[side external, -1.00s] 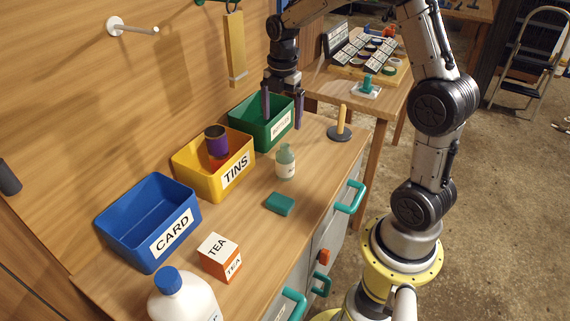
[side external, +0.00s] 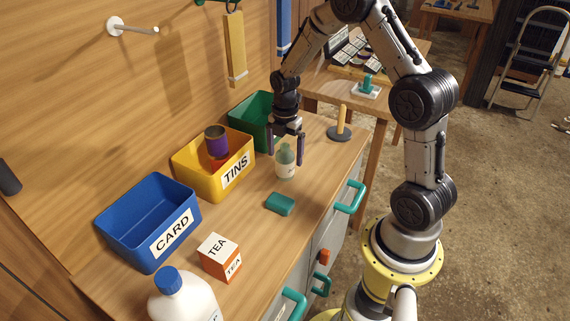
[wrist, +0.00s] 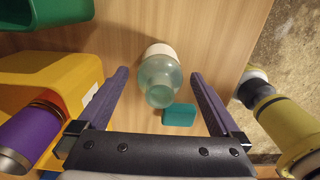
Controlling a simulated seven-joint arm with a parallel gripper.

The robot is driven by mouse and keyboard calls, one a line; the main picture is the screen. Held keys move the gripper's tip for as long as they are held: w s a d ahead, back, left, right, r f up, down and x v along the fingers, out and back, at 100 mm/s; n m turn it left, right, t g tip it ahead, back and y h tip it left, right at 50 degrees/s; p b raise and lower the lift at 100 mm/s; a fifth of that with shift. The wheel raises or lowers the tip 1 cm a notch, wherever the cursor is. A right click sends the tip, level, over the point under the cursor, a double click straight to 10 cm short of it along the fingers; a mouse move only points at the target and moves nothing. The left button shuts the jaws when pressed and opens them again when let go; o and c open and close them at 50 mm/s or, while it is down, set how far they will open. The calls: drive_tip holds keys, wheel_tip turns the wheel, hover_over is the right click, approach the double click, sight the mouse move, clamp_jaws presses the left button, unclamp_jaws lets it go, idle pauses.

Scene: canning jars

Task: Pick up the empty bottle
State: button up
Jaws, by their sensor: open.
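The empty bottle (side external: 285,163) is a small pale green, see-through bottle with a whitish label, standing upright on the wooden bench. In the wrist view the bottle (wrist: 159,78) lies between my two fingers, seen from above. My gripper (side external: 285,161) is open, pointing down with its dark purple fingers on either side of the bottle's upper part. In the wrist view my gripper (wrist: 158,75) shows a gap between each finger and the bottle. Nothing is held.
The yellow TINS bin (side external: 206,184) with a purple tin (side external: 216,141) stands left of the bottle. The green bin (side external: 249,116) is behind, the blue CARD bin (side external: 147,221) further left. A teal block (side external: 280,204), TEA box (side external: 219,257) and white jug (side external: 184,297) are nearer.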

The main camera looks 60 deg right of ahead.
wheel_tip(320, 180, down, 2)
drive_tip(key=shift+f, duration=0.1)
drive_tip(key=c, duration=1.5)
drive_tip(key=shift+r, duration=0.2)
